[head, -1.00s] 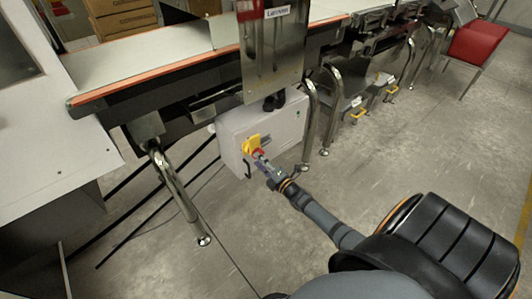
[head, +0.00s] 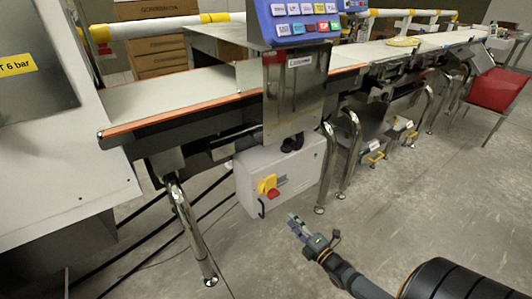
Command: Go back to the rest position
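My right gripper (head: 294,219) is over the bare floor in the lower middle of the head view, its arm coming in from the bottom right. It appears to hold nothing, but its fingers are too small to tell whether they are open or shut. It is apart from the grey control box (head: 297,168) under the belt. On the box, the red switch knob (head: 274,194) sits by a yellow plate (head: 266,184), to the left of the gripper and clear of it. My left gripper is not in view.
The checkweigher belt (head: 190,88) runs across above the box, with a blue button panel (head: 300,22) over it. Shiny metal legs (head: 186,225) stand on the floor. A red chair (head: 494,90) is at the right. The floor (head: 420,210) at right is open.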

